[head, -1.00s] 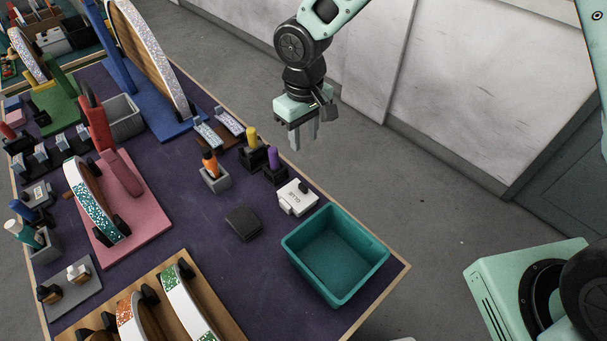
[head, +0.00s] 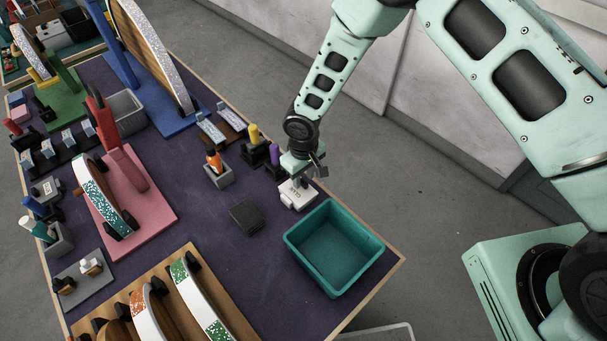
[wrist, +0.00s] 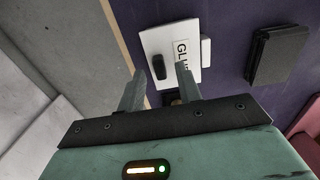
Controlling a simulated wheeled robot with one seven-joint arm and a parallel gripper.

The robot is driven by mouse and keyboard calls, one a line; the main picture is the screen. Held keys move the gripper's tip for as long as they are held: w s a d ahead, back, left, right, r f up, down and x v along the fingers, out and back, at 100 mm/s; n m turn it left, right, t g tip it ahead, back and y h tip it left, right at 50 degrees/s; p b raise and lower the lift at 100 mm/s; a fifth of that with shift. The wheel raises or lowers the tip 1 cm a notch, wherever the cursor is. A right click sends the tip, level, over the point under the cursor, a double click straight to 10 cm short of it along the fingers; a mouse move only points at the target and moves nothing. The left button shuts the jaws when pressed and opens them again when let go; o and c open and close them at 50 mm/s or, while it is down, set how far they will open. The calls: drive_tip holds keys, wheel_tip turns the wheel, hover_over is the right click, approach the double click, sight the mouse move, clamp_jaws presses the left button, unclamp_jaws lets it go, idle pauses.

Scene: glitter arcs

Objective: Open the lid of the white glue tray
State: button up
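The white glue tray (head: 297,195) sits on the purple table near its right edge, with its lid down. In the wrist view the tray (wrist: 187,38) shows "GL" lettering and a dark knob (wrist: 158,67) on its lid. My gripper (wrist: 160,72) is open, its two fingers apart with the knob between them in the picture. I cannot tell whether the fingers touch it. In the head view my gripper (head: 297,178) is right over the tray and hides part of its lid.
A teal bin (head: 335,250) stands just in front of the tray. A dark flat box (head: 246,215) lies to its left. A purple-topped bottle (head: 274,155) and a yellow-topped one (head: 254,134) stand close behind. Open purple table lies to the left.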

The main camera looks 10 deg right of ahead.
drive_tip(key=shift+f, duration=0.55)
clamp_jaws()
drive_tip(key=shift+a, duration=0.1)
